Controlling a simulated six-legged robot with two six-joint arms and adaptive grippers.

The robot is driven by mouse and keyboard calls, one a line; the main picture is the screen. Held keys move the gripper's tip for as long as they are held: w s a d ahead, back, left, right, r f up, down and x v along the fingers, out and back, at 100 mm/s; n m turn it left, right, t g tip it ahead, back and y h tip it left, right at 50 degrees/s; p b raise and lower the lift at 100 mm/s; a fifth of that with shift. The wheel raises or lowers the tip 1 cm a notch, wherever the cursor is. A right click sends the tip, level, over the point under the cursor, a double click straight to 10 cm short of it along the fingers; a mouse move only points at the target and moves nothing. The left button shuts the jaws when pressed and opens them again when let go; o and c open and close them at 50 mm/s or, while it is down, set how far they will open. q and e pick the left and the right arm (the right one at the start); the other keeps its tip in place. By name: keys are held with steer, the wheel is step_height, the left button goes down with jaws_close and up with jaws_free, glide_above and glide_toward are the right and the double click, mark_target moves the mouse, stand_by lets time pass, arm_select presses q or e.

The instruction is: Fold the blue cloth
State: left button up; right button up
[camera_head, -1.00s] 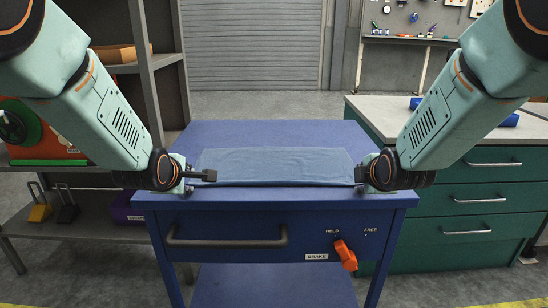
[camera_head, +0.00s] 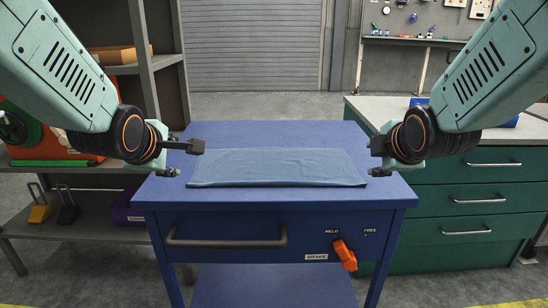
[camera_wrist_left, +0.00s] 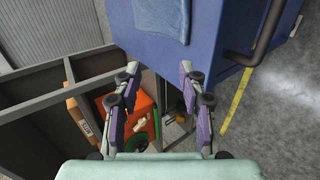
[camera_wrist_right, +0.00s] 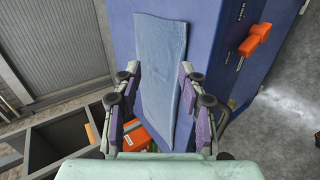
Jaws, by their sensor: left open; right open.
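The blue cloth (camera_head: 278,168) lies as a flat, wide strip on the blue cart top (camera_head: 300,132). Its near edge runs close to the cart's front edge and looks like a rounded fold. My left gripper (camera_head: 187,159) is open and empty, just off the cloth's left end. My right gripper (camera_head: 378,160) is open and empty, just off its right end. Both appear raised above the top. In the left wrist view the cloth (camera_wrist_left: 162,18) shows only in part, beyond the open fingers. In the right wrist view the cloth (camera_wrist_right: 158,70) extends behind the open fingers.
The cart front has a drawer handle (camera_head: 226,242) and an orange brake lever (camera_head: 346,256). A grey shelf unit (camera_head: 160,62) stands at the left. A green drawer cabinet (camera_head: 470,185) stands close at the right. The cart top behind the cloth is clear.

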steer(key=shift+s, duration=0.1)
